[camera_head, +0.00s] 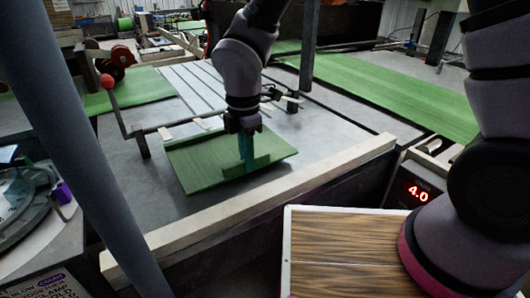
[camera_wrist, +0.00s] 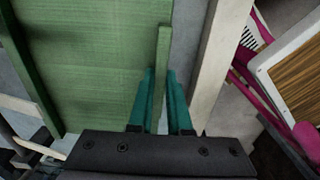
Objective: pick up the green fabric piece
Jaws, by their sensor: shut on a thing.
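The green fabric piece (camera_head: 200,160) lies as a flat square panel on the grey metal table, with a narrow upright strip along its near right side. My gripper (camera_head: 246,165) points down at that strip, its teal fingers on either side of it. In the wrist view my gripper (camera_wrist: 161,75) has the strip between its two fingers, and the fabric piece (camera_wrist: 90,60) spreads to the left. The gripper is shut on the strip. Whether the panel is lifted off the table is hard to tell.
A pale wooden rail (camera_head: 250,208) runs along the table's near edge. A thin bar with a red knob (camera_head: 106,81) stands at the left of the panel. A long green sheet (camera_head: 390,90) lies behind at right. A display reading 4.0 (camera_head: 418,192) is at the right.

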